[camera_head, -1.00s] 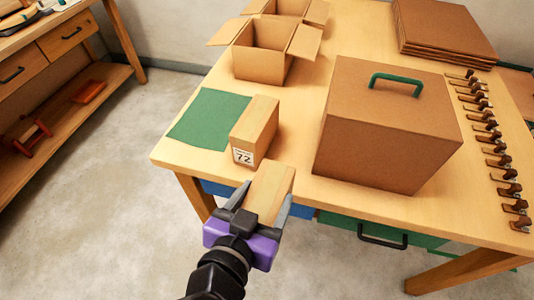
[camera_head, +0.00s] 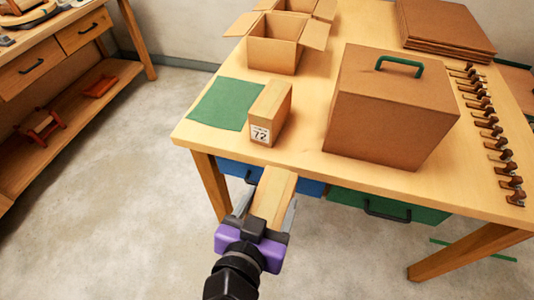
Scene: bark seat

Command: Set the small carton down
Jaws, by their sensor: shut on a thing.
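My gripper (camera_head: 257,218) is shut on a small light-brown carton (camera_head: 273,192). The carton sticks out beyond the fingers, in front of the table's near edge and seemingly over the floor. Its lower sides are hidden by the fingers. A second small carton with a white label reading 72 (camera_head: 270,112) stands on the wooden table (camera_head: 310,172), touching or overlapping the right edge of a green mat (camera_head: 219,104). I cannot tell how high the held carton is relative to the tabletop.
A large brown box with a green handle (camera_head: 388,105) stands right of the labelled carton. Open boxes (camera_head: 272,54) and flat cardboard sheets (camera_head: 444,27) are farther back. Several small dark-and-wood pieces (camera_head: 497,146) line the right edge. Blue (camera_head: 300,183) and green (camera_head: 350,203) drawers sit below.

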